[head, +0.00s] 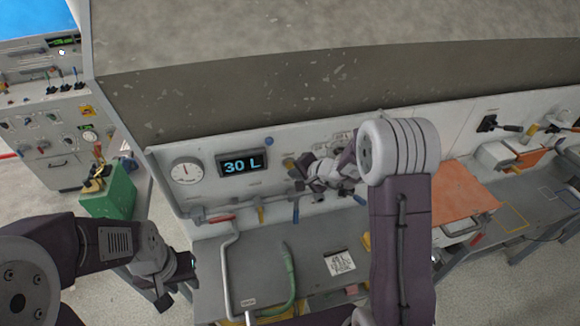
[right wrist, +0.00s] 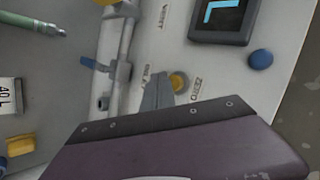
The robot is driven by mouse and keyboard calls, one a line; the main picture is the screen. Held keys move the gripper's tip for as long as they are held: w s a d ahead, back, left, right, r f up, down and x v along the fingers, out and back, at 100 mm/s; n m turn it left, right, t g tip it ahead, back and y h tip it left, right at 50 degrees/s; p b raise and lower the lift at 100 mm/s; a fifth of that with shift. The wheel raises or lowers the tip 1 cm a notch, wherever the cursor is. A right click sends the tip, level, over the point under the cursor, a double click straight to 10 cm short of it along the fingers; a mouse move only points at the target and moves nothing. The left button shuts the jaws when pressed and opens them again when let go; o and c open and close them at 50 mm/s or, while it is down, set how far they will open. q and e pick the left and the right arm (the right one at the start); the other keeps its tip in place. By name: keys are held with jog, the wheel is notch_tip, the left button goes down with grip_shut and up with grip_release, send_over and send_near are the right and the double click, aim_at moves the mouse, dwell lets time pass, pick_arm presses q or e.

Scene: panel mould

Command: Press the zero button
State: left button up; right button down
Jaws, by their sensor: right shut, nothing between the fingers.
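The panel carries a yellow button (right wrist: 178,82) with the label ZERO (right wrist: 196,89) beside it in the right wrist view. My right gripper (right wrist: 158,80) is shut and empty, its grey fingertips right beside the yellow button. I cannot tell whether they touch it. In the head view my right gripper (head: 296,168) is at the panel, right of the display (head: 242,163) reading 30 L, close to the yellow button (head: 288,163). My left gripper (head: 180,279) is low at the left, away from the panel; its jaws are not clear.
A blue button (right wrist: 261,59) sits near the display's corner. A round gauge (head: 186,171) is left of the display. Pipes and valves with a red handle (head: 221,218) run below. A green hose (head: 290,280) lies on the grey bench. A green box (head: 108,190) stands left.

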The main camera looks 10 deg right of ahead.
jog(key=shift+w, duration=0.1)
jog(key=shift+w, duration=0.35)
jog(key=shift+w, duration=0.45)
dwell(0.9)
jog(key=shift+b, duration=0.3)
jog(key=shift+s+b, duration=0.85)
jog(key=shift+b, duration=0.05)
